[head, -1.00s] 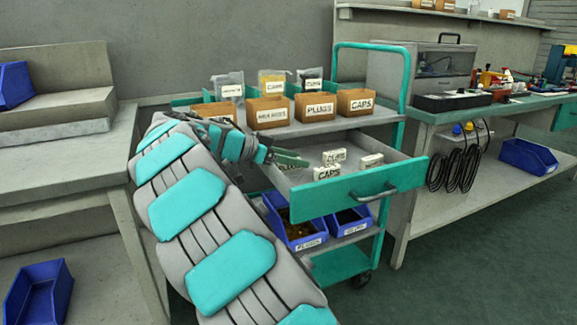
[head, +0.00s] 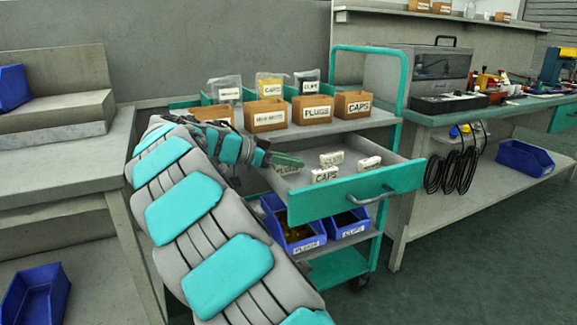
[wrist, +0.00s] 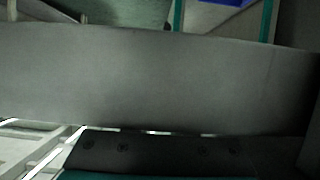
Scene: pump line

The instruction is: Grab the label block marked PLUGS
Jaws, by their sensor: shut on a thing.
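My gripper (head: 286,160) reaches into the open drawer (head: 355,199) of the trolley from the left in the head view. It is shut on a small white label block (head: 287,169), which shows just below the green fingers. Its lettering is small and partly covered but looks like PLUGS. Another white block marked CAPS (head: 325,176) lies to its right in the drawer. Two more white blocks lie behind and to the right (head: 369,163); their lettering is hard to read. The wrist view shows a grey drawer surface and a dark gripper part (wrist: 160,155); the held block is not clear there.
Cardboard boxes stand on the trolley top, including one marked PLUGS (head: 312,110) and one marked CAPS (head: 353,104). Blue bins (head: 290,235) sit below the drawer. A grey bench (head: 65,165) is at left, and a workbench with hanging cables (head: 455,170) at right.

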